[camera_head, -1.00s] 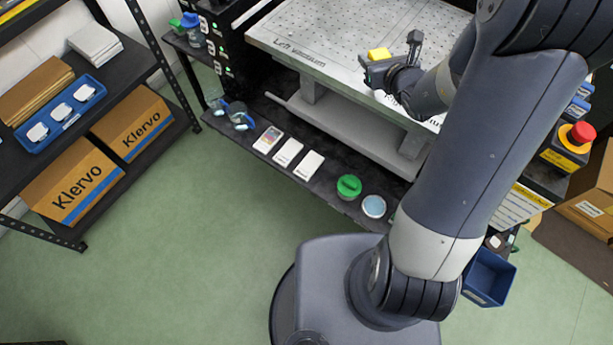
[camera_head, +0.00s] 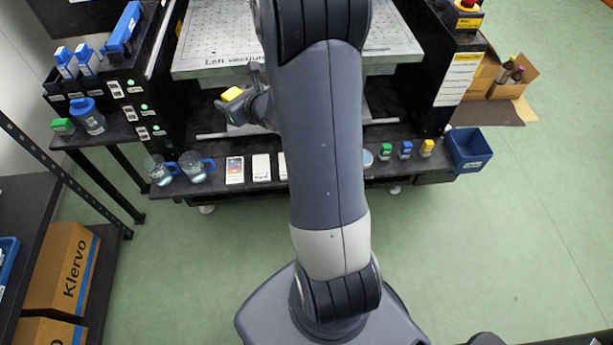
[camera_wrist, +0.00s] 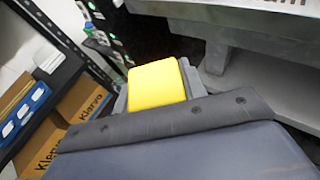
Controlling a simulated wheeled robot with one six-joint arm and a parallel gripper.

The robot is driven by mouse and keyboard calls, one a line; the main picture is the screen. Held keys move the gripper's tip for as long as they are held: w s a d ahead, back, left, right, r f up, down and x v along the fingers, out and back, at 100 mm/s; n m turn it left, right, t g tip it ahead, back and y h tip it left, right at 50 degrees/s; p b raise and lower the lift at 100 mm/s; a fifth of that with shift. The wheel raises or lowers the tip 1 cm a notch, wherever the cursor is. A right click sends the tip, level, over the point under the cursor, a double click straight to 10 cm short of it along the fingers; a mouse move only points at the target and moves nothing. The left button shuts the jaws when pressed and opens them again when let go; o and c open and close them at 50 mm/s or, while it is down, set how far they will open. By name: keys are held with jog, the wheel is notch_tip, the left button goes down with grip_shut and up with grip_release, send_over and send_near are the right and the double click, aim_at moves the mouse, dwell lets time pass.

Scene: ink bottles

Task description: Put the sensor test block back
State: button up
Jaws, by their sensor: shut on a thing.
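A yellow block (camera_head: 232,94), which I take to be the sensor test block, is held in my gripper (camera_head: 236,106). In the wrist view the yellow block (camera_wrist: 157,84) fills the space between the gripper's jaws (camera_wrist: 158,92), and its lower part is hidden by the gripper's body. In the head view my gripper is in front of the left edge of the perforated metal table, apart from it. My arm hides the middle of that table and part of the shelf below.
The perforated table (camera_head: 215,35) has a low black shelf (camera_head: 215,187) below with jugs (camera_head: 197,168), white cards (camera_head: 261,168) and small capped bottles (camera_head: 405,150). A blue bin (camera_head: 468,150) hangs at its right end. Klervo boxes (camera_head: 68,268) stand on a rack at left. The green floor is clear.

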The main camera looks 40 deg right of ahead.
jog(key=s+d+f+m+h+b, duration=0.2)
jog(key=s+d+f+b, duration=0.1)
jog(key=d+f+b, duration=0.65)
jog(key=s+d+f+m+h+b, duration=0.2)
jog(key=s+d+f+b, duration=0.1)
jog(key=d+f+b, duration=0.6)
jog(key=f+b, duration=0.1)
jog(key=f, duration=0.2)
jog(key=f+b, duration=0.1)
jog(key=f, duration=0.3)
jog(key=d+f+b, duration=0.1)
jog(key=f, duration=0.3)
jog(key=shift+f+b, duration=0.4)
jog(key=shift+b, duration=0.2)
jog(key=shift+f+b, duration=0.2)
jog(key=shift+b, duration=0.1)
jog(key=o, duration=0.8)
